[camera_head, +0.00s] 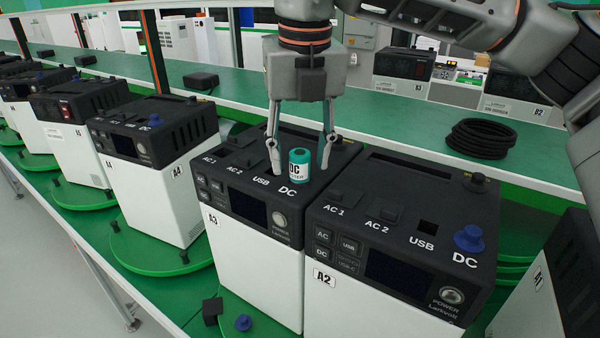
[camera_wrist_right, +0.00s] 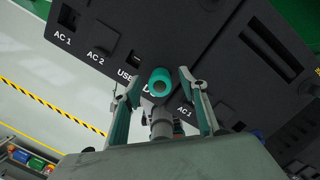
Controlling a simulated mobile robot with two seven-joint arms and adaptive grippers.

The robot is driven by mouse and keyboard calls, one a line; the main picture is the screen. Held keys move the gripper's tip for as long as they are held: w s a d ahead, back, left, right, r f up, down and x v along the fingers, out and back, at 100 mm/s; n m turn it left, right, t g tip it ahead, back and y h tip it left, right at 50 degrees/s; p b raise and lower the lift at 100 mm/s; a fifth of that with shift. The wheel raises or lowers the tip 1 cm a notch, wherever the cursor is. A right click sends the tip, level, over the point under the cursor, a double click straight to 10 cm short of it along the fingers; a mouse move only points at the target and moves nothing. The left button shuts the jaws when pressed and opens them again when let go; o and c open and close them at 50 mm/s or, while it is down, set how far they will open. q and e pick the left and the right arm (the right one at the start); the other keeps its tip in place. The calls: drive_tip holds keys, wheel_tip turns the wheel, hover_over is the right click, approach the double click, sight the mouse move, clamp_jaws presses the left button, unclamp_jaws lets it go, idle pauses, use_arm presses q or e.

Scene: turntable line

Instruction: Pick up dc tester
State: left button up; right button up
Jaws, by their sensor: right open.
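The DC tester (camera_head: 299,166) is a small teal cylinder with a white band lettered DC. It stands upright on top of the A3 unit (camera_head: 262,262), just behind that unit's DC label. My right gripper (camera_head: 301,172) points down over the A3 unit, with one finger on each side of the tester. The fingers are open and look apart from it. In the right wrist view the tester (camera_wrist_right: 160,82) shows end-on between the two open fingertips (camera_wrist_right: 157,80). My left gripper is in neither view.
The A2 unit (camera_head: 390,270) stands close to the right of A3, with a blue cap (camera_head: 469,238) at its DC port. A blue cap (camera_head: 243,322) and a black block (camera_head: 212,311) lie in front of A3. A coiled black cable (camera_head: 481,138) lies on the green counter behind.

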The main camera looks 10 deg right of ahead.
clamp_jaws()
idle(0.3)
